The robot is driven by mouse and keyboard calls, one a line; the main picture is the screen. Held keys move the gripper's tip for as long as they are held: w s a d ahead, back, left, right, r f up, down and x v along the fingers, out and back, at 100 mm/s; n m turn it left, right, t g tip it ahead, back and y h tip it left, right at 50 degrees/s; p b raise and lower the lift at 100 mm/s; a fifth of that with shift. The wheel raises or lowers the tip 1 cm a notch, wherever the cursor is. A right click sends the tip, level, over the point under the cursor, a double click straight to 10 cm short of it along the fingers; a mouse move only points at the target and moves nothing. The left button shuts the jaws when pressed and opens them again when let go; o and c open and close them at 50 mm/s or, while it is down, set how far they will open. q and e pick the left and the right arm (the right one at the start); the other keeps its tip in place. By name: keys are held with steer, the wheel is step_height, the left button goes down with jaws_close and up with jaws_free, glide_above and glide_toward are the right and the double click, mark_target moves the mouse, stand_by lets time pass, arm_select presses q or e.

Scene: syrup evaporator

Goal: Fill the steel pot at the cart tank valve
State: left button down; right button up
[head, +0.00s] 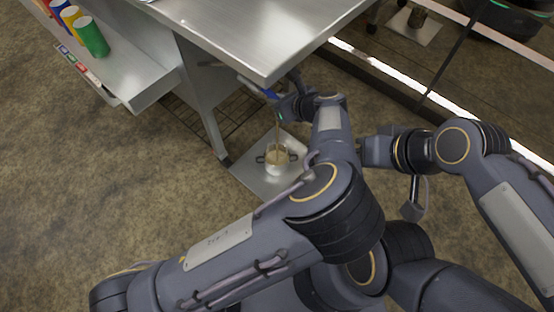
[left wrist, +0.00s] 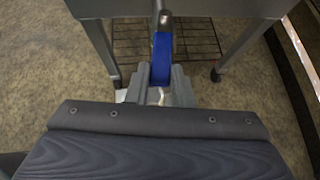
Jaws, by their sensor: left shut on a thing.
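The steel pot (head: 273,168) stands upright on a square metal plate on the floor in the head view, with tan liquid inside. A thin brown stream (head: 277,135) runs down into the pot from under the steel table. My left gripper (head: 281,101) is shut on the blue valve handle (head: 259,89) beneath the table edge. In the left wrist view, the blue handle (left wrist: 161,58) rises between my left fingers (left wrist: 160,88). The valve's spout is hidden. My right arm folds in from the right, and its gripper is hidden.
The metal plate (head: 250,181) lies beside a table leg (head: 209,125). The steel table top (head: 260,35) overhangs the valve. A side shelf (head: 135,75) holds several coloured cylinders (head: 92,38). A wire rack (head: 235,115) sits low under the table. The floor at left is clear.

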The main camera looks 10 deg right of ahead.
arm_select(q)
steer(key=shift+s+d, duration=0.2)
steer(key=shift+d, duration=0.15)
arm_select(e)
steer(key=shift+s+a+f, duration=0.1)
steer(key=shift+a+f, duration=0.05)
steer(key=shift+a, duration=0.35)
arm_select(q)
steer(key=shift+s+a+m+t+h, duration=0.15)
steer(key=shift+a+m+t+h, duration=0.1)
steer(key=shift+a+m+h, duration=0.45)
steer(key=shift+s+a+m+t+h, duration=0.15)
steer(key=shift+a+m+t+h, duration=0.1)
steer(key=shift+a+m+h, duration=0.45)
arm_select(e)
steer(key=shift+a, duration=0.1)
arm_select(q)
steer(key=shift+d, duration=0.1)
steer(key=shift+s+a+m+h, duration=0.1)
steer(key=shift+a+m+h, duration=1.15)
steer(key=shift+m, duration=0.25)
steer(key=shift+d, duration=0.1)
